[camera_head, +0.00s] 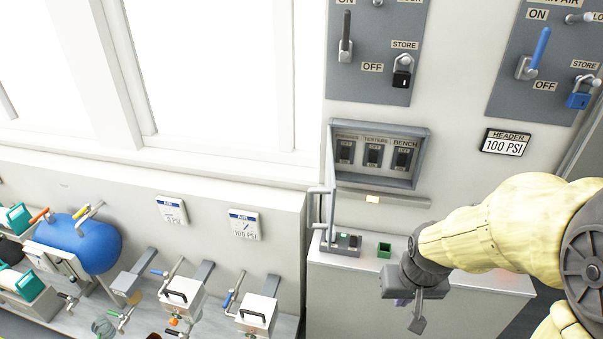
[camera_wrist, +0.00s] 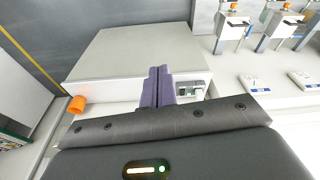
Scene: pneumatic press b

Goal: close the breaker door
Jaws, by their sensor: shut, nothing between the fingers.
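The breaker box (camera_head: 372,158) is a grey frame on the wall holding three dark switches labelled PRESSES, TESTERS and BENCH. Its door (camera_head: 329,185) stands open on the left side of the box, swung out from the wall and seen nearly edge-on. A pale bar handle (camera_head: 314,205) shows on the door's left. My gripper (camera_head: 418,322) is below and right of the box, over the front of the cabinet, apart from the door. Its two purple fingers (camera_wrist: 158,82) are together and empty in the wrist view, where the door cannot be made out.
Locks and levers hang on grey panels (camera_head: 410,55) above. A bench with valves and a blue tank (camera_head: 85,240) is left.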

